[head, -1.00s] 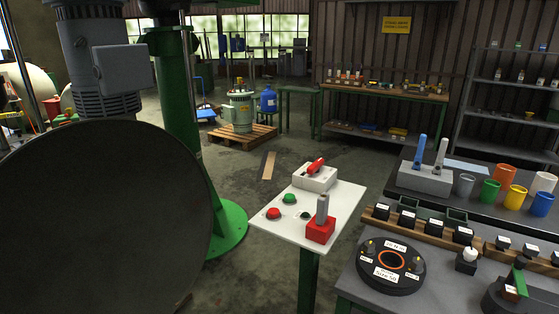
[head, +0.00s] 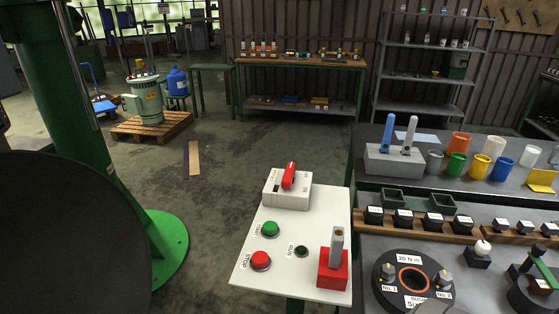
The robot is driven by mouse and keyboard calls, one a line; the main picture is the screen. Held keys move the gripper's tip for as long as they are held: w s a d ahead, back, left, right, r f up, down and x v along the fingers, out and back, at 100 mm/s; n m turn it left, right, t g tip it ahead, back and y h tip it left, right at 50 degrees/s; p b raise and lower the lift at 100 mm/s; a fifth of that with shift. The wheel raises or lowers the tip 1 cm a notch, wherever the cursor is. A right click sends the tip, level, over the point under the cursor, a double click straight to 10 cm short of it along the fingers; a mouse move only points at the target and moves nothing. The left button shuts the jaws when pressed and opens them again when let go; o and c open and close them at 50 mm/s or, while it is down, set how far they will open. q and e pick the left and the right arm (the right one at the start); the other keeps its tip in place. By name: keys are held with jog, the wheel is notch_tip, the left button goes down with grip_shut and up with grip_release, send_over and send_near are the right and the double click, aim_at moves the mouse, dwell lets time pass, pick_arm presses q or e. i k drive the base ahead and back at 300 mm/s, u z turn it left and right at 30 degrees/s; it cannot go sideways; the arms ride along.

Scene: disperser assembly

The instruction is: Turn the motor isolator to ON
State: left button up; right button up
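A white control panel (head: 325,226) stands at lower centre on a green post. At its far edge sits a light grey box (head: 272,192) with a red handle (head: 289,175), which looks like an isolator switch; its markings are too small to read. A red block (head: 333,270) with an upright grey lever (head: 337,246) stands at the panel's near right. Neither of my grippers is in view.
A dark grey workbench (head: 470,272) with cups, trays and a round black fixture (head: 388,271) stands right of the panel. A green column (head: 62,120) and a large dark disc (head: 70,240) fill the left. The floor (head: 235,150) behind the panel is mostly clear.

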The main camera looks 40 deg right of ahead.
aim_at(288, 178)
jog(key=z, duration=0.6)
jog(key=i, duration=0.7)
jog(key=z, duration=0.8)
